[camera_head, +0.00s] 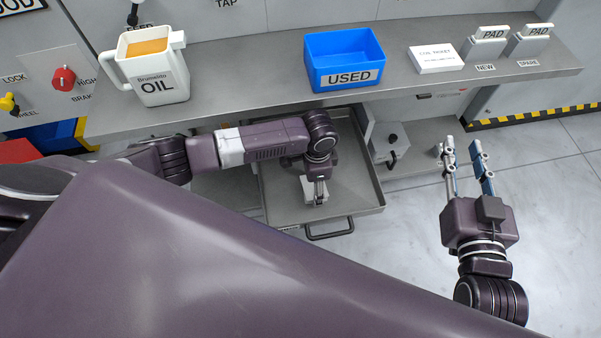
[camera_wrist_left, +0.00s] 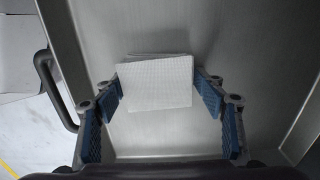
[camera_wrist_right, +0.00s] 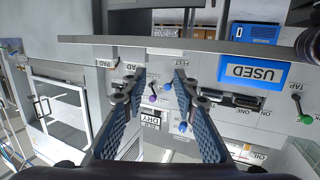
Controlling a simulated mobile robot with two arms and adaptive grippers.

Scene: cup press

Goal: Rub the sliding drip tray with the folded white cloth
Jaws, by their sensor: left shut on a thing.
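The sliding drip tray (camera_head: 356,190) is a grey metal tray with a dark front handle, pulled out below the shelf; its floor also fills much of the left wrist view (camera_wrist_left: 225,50). The folded white cloth (camera_wrist_left: 158,85) is between the blue-padded fingers of my left gripper (camera_wrist_left: 160,92), which is shut on it. In the head view the cloth (camera_head: 309,190) shows partly under my left gripper (camera_head: 320,197), over the tray floor. I cannot tell whether it touches the floor. My right gripper (camera_head: 463,160) is open and empty, to the right of the tray.
On the shelf (camera_head: 240,72) stand an OIL jug (camera_head: 156,75), a blue USED bin (camera_head: 345,60), a white card box (camera_head: 436,59) and two PAD blocks (camera_head: 487,42). The shelf edge overhangs the tray's back. A grey box with a black knob (camera_head: 390,140) is right of the tray. Floor at right is clear.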

